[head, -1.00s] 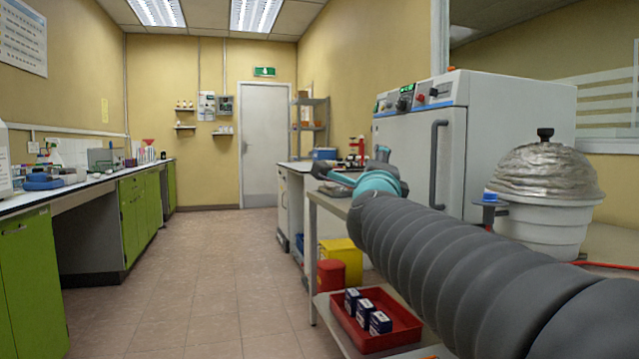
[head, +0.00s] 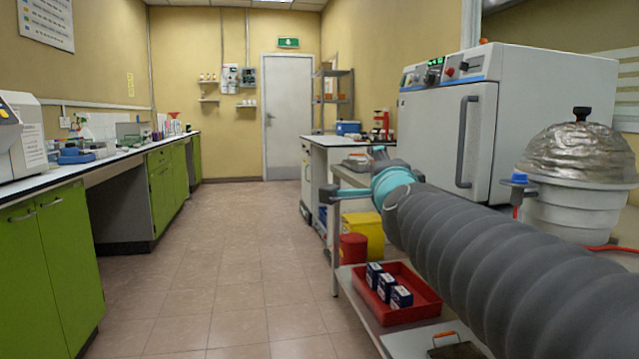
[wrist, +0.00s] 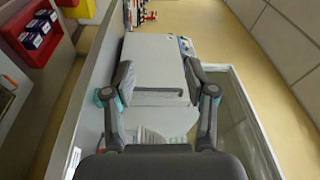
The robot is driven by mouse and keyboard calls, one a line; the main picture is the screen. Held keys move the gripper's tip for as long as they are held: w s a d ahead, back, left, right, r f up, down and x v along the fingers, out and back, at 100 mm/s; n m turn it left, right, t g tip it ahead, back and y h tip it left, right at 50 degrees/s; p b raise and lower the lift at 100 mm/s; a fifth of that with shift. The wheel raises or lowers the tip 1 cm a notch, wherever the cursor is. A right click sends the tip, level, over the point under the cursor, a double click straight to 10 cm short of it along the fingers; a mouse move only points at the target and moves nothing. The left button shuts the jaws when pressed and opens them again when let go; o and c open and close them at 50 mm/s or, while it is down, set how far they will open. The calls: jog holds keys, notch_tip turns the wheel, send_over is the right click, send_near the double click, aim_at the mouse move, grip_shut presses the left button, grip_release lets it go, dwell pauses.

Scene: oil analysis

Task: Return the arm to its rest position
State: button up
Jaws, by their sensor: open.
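My arm, a grey ribbed sleeve (head: 500,265) with a teal joint (head: 393,182), reaches from the lower right toward the bench side in the head view.
A trolley at lower right carries a red tray (head: 425,300) with blue-white boxes (head: 388,285). A white oven (head: 520,110) and a foil-covered vessel (head: 575,150) stand right of it. Green cabinets (head: 50,250) line the left. The floor (head: 230,260) between is clear.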

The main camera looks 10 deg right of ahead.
jog(key=s+a+f+n+g+y, duration=0.2)
jog(key=s+a+f+n+g, duration=0.15)
jog(key=f+n, duration=0.4)
jog(key=s+a+f+n+g+y, duration=0.2)
jog(key=s+a+f+n+g, duration=0.15)
jog(key=f, duration=0.75)
jog(key=s+d+f+n+g+h+p, duration=0.1)
jog(key=s+f+n+g, duration=0.2)
jog(key=s+f, duration=0.3)
jog(key=s+d+f+n+g+p, duration=0.1)
jog(key=s+d+f+n+g, duration=0.1)
jog(key=s+f, duration=0.5)
jog(key=s+n+g, duration=0.1)
jog(key=s, duration=0.5)
jog(key=shift+d+n+h+p, duration=0.3)
jog(key=shift+n+h, duration=0.1)
jog(key=shift+f, duration=0.1)
